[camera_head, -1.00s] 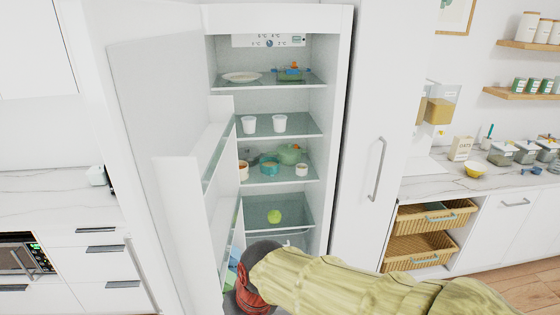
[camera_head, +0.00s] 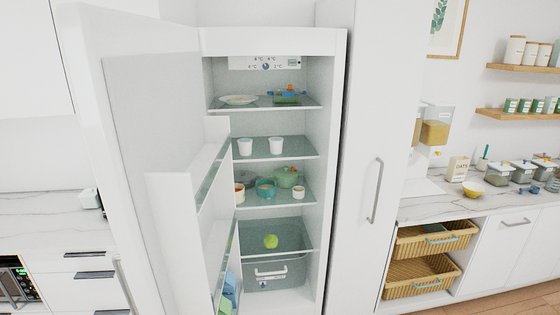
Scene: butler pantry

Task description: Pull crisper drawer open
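The crisper drawer (camera_head: 275,274) is a grey, see-through bin at the bottom of the open fridge, with a pale bar handle (camera_head: 270,272) across its front. It sits under the lowest glass shelf (camera_head: 292,240) and looks closed. My gripper and arm are not in view.
A tall white cabinet (camera_head: 375,100) stands right of the fridge. Wicker baskets (camera_head: 420,275) are farther right.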

